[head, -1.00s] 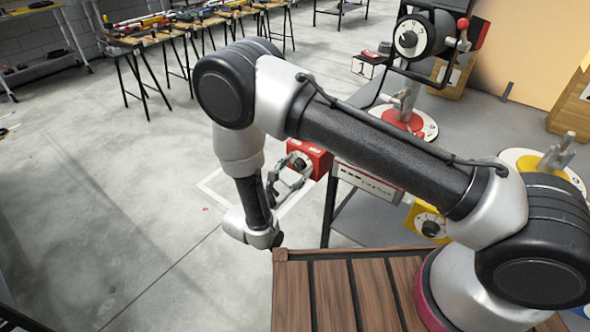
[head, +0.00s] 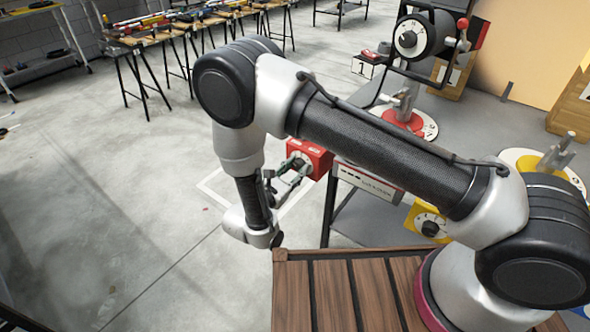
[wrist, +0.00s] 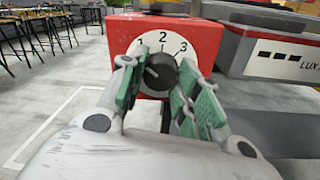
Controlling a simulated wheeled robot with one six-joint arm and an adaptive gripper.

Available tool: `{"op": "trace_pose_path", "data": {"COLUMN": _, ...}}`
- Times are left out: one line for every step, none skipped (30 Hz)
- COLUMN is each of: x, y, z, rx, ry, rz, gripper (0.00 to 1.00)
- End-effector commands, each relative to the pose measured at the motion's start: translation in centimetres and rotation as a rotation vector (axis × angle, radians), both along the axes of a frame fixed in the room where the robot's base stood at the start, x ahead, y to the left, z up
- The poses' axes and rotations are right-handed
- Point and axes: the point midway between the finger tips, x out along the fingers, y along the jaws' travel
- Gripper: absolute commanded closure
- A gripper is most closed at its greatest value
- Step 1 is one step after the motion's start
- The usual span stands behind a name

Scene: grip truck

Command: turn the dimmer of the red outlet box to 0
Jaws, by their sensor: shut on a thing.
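The red outlet box (head: 318,158) hangs at the edge of the grey workbench, left of the bench's front. In the wrist view the red box (wrist: 207,40) shows a white dial (wrist: 146,38) with the numbers 2 and 3 readable and a black dimmer knob (wrist: 161,70) in its middle. A pale mark on the knob seems to point to the left; its exact reading is hard to tell. My gripper (wrist: 158,82) has its green-padded fingers on both sides of the knob and is shut on it. In the head view my gripper (head: 296,170) reaches the box's face from the left.
A yellow box with a dial (head: 428,222) sits right of the red one, below the bench top. A labelled grey unit (wrist: 275,52) stands close right of the red box. Wooden slats (head: 330,290) lie in front.

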Motion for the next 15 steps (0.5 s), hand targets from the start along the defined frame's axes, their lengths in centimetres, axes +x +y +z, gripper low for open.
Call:
{"op": "trace_pose_path", "data": {"x": -0.02, "y": -0.03, "z": 0.00, "rx": -0.029, "ry": 0.023, "rz": 0.000, "gripper": 0.92}}
{"op": "trace_pose_path", "data": {"x": -0.03, "y": -0.02, "z": 0.00, "rx": -0.048, "ry": 0.038, "rz": -0.001, "gripper": 0.92}}
{"op": "trace_pose_path", "data": {"x": -0.03, "y": -0.02, "z": 0.00, "rx": -0.075, "ry": 0.059, "rz": 0.000, "gripper": 0.92}}
{"op": "trace_pose_path", "data": {"x": -0.03, "y": -0.02, "z": 0.00, "rx": -0.094, "ry": 0.073, "rz": 0.000, "gripper": 0.92}}
{"op": "trace_pose_path", "data": {"x": -0.03, "y": -0.03, "z": 0.00, "rx": -0.113, "ry": 0.089, "rz": 0.000, "gripper": 0.92}}
{"op": "trace_pose_path", "data": {"x": -0.03, "y": -0.03, "z": 0.00, "rx": -0.140, "ry": 0.109, "rz": 0.000, "gripper": 0.92}}
{"op": "trace_pose_path", "data": {"x": -0.03, "y": -0.03, "z": 0.00, "rx": -0.158, "ry": 0.125, "rz": 0.000, "gripper": 0.92}}
{"op": "trace_pose_path", "data": {"x": -0.03, "y": -0.03, "z": 0.01, "rx": -0.176, "ry": 0.139, "rz": 0.000, "gripper": 0.92}}
{"op": "trace_pose_path", "data": {"x": -0.03, "y": -0.03, "z": 0.01, "rx": -0.201, "ry": 0.158, "rz": 0.000, "gripper": 0.92}}
{"op": "trace_pose_path", "data": {"x": -0.03, "y": -0.03, "z": 0.01, "rx": -0.217, "ry": 0.171, "rz": 0.000, "gripper": 0.92}}
{"op": "trace_pose_path", "data": {"x": -0.03, "y": -0.03, "z": 0.01, "rx": -0.234, "ry": 0.184, "rz": 0.000, "gripper": 0.92}}
{"op": "trace_pose_path", "data": {"x": -0.03, "y": -0.03, "z": 0.02, "rx": -0.256, "ry": 0.202, "rz": 0.001, "gripper": 0.92}}
{"op": "trace_pose_path", "data": {"x": -0.03, "y": -0.03, "z": 0.02, "rx": -0.271, "ry": 0.213, "rz": 0.000, "gripper": 0.92}}
{"op": "trace_pose_path", "data": {"x": -0.03, "y": -0.03, "z": 0.02, "rx": -0.285, "ry": 0.224, "rz": 0.000, "gripper": 0.92}}
{"op": "trace_pose_path", "data": {"x": -0.03, "y": -0.03, "z": 0.03, "rx": -0.303, "ry": 0.238, "rz": 0.000, "gripper": 0.92}}
